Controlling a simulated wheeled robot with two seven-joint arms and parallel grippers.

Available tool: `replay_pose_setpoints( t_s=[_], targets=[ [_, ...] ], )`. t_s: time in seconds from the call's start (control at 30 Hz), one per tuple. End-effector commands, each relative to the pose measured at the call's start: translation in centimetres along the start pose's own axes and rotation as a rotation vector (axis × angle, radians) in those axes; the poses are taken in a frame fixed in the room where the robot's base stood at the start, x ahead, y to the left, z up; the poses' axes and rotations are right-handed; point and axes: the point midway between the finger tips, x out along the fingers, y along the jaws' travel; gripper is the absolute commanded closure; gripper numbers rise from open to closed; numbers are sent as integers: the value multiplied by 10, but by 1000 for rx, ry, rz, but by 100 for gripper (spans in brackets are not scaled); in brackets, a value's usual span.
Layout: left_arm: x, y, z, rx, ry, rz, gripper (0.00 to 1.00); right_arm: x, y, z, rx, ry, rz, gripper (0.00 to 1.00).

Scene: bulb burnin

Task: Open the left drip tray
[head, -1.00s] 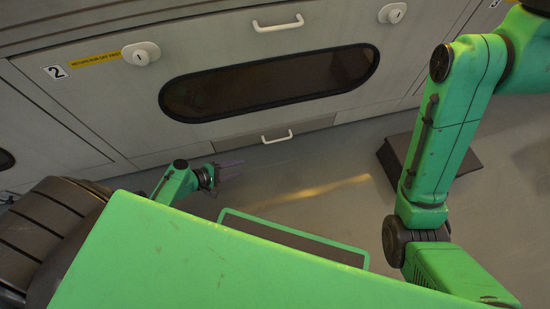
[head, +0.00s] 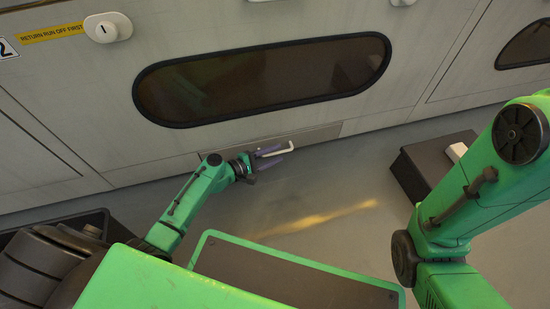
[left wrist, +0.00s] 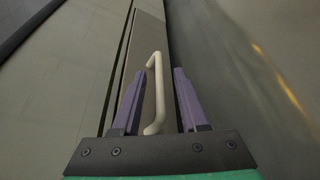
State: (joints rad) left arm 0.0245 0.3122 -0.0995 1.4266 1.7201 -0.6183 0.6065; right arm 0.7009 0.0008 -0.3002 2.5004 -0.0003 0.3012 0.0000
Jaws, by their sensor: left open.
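The drip tray (head: 325,134) is a flat grey front low in the cabinet, under the dark oval window, flush with the panel. Its pale bar handle (head: 275,152) shows in the head view by my left gripper. My left gripper (head: 277,158) has purple fingers and is open. In the left wrist view the white handle (left wrist: 156,85) stands between the two open fingers (left wrist: 155,100), with a gap to the right finger. I cannot tell whether it touches the left one. My right gripper is out of the head view.
A dark oval window (head: 265,78) sits above the tray. A white knob (head: 108,27) is at upper left beside a yellow label (head: 52,33). A dark box (head: 430,160) with a white item (head: 456,151) stands on the floor at right. The floor (head: 320,190) before the tray is clear.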

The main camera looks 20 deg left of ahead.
Motion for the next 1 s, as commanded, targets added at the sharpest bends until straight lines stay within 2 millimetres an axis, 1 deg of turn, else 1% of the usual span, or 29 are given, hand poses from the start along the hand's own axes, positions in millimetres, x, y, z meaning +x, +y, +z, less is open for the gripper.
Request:
replay_pose_setpoints(
  t_s=[0.07, 0.27, 0.3, 0.4, 1.0],
  targets=[
    [5, 0, 0, 0, 0, 0, 57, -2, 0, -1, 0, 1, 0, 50],
    [5, 0, 0, 1, 0, -1, 57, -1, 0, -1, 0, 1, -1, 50],
    [5, 0, 0, 1, 0, -1, 64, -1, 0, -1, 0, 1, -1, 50],
    [5, 0, 0, 1, 0, -1, 100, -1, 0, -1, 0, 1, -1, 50],
    [4, 0, 0, 0, 0, -1, 100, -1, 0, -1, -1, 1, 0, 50]
  ],
)
